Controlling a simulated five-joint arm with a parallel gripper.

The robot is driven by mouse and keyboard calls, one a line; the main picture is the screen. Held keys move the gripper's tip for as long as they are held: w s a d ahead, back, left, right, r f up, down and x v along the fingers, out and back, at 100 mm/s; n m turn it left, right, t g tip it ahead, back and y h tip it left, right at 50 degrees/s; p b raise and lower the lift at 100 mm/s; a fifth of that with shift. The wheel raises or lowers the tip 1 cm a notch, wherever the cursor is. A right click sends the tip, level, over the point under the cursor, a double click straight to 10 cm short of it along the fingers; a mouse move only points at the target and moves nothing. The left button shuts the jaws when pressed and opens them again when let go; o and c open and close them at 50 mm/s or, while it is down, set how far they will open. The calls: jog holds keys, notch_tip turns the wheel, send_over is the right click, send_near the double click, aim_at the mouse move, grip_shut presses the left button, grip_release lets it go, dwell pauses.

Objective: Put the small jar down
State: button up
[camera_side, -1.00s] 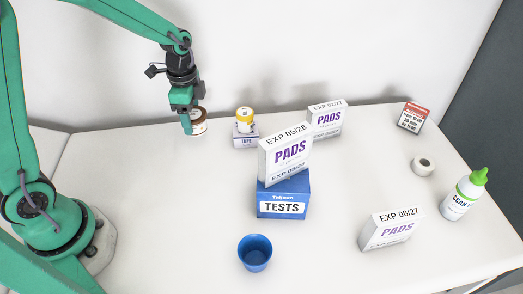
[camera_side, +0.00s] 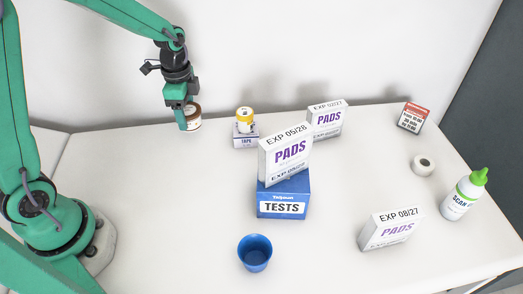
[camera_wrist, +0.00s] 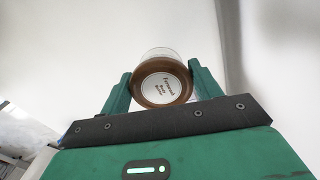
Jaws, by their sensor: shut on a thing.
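The small jar (camera_side: 193,117) has a brown lid and a pale label. It is held at the back left of the white table in the side view. In the wrist view the jar (camera_wrist: 162,82) shows its round lid end with a white printed label, between the two green fingers. My gripper (camera_side: 187,119) is shut on the jar; it also shows in the wrist view (camera_wrist: 160,84). The jar is low over the table near its back edge. I cannot tell whether its base touches the table.
A blue cup (camera_side: 254,253) stands in front. The table's left middle is clear.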

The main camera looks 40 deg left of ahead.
aim_at(196, 110)
jog(key=shift+r, duration=0.15)
jog(key=shift+w+d+r+n, duration=0.2)
jog(key=shift+r+n, duration=0.3)
jog(key=shift+n, duration=0.05)
jog(key=shift+w+d+r+n, duration=0.15)
jog(key=shift+r+n, duration=0.3)
jog(key=shift+n, duration=0.1)
jog(key=r+n, duration=0.2)
jog(key=d+r+n, duration=0.1)
jog(key=r+n, duration=0.1)
jog(key=w+r+n, duration=0.1)
jog(key=r+n, duration=0.1)
jog(key=shift+d+r+n, duration=0.1)
jog(key=shift+d+n, duration=0.3)
jog(key=shift+d+r+n, duration=0.15)
jog(key=shift+r+n, duration=0.4)
jog(key=shift+d+r+n, duration=0.15)
jog(key=shift+r+n, duration=0.35)
jog(key=shift+n, duration=0.05)
jog(key=shift+f, duration=0.1)
jog(key=shift+w+a+f+m, duration=0.1)
jog(key=shift+w+f+m, duration=0.2)
jog(key=shift+f+m, duration=0.35)
jog(key=w+a+f+m, duration=0.1)
jog(key=w+f+m, duration=0.2)
jog(key=f+m, duration=0.5)
jog(key=shift+w+a+f+m, duration=0.25)
jog(key=shift+f+m, duration=0.1)
jog(key=shift+m, duration=0.6)
jog(key=shift+s, duration=0.1)
